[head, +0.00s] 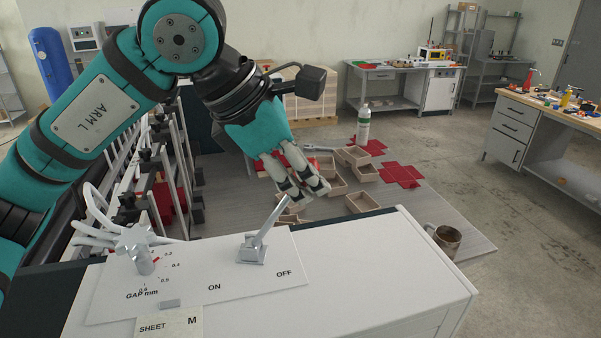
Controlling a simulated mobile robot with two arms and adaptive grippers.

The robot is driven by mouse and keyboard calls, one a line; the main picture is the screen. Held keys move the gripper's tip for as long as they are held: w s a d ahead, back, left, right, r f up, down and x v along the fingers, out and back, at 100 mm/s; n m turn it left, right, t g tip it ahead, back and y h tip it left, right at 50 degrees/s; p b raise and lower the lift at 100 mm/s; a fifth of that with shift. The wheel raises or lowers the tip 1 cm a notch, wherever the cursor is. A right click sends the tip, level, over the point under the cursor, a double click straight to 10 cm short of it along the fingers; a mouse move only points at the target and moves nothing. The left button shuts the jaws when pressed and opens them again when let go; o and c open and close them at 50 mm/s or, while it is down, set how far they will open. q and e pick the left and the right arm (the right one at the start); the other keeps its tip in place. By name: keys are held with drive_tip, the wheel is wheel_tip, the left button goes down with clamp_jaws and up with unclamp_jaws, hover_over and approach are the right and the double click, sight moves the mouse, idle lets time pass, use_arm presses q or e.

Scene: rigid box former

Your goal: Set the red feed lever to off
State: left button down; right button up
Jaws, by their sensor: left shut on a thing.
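The feed lever (262,228) rises from a metal base on the white panel (215,268), which is marked ON and OFF. Its visible shaft is grey metal and leans up to the right, toward the OFF side. No red shows on the shaft, and its top end is hidden at the fingers. My left gripper (303,192) reaches down from above with its pale fingers shut on the top of the lever. My right gripper is not in view.
A gap dial (142,258) with white hoses behind it stands at the panel's left. A sheet label (170,323) lies in front. A mug (446,240) stands by the cabinet's right edge. Small open boxes (337,183) and red flat blanks (402,174) lie beyond.

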use_arm(q)
drive_tip(key=c, duration=1.1)
unclamp_jaws()
drive_tip(key=shift+d+f, duration=0.1)
drive_tip(key=shift+d, duration=0.1)
drive_tip(key=v, duration=1.2)
drive_tip(key=shift+w, duration=0.15)
